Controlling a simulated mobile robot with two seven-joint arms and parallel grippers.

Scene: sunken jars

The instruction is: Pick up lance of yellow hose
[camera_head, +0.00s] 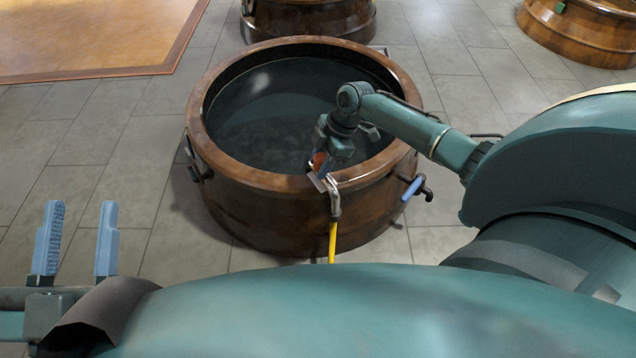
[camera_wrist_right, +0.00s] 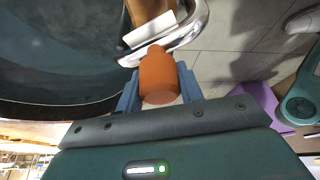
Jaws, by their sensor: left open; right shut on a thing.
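The lance (camera_head: 334,196) is a bent metal pipe hooked over the near rim of a large brown jar (camera_head: 225,205), and the yellow hose (camera_head: 332,244) hangs from it outside. My right gripper (camera_head: 321,166) is at the near rim, shut on the lance's orange grip. In the right wrist view the orange grip (camera_wrist_right: 158,76) sits between the blue fingers, with the shiny metal pipe (camera_wrist_right: 190,30) just beyond it. The hose's lower part is hidden behind my body. My left gripper (camera_head: 80,225) is open and empty at the lower left, away from the jar.
The jar holds dark liquid. A blue-handled tap (camera_head: 412,189) sticks out from its right front side. Other brown jars stand at the back (camera_head: 310,20) and at the top right (camera_head: 590,32). The tiled floor (camera_head: 110,150) left of the jar is clear.

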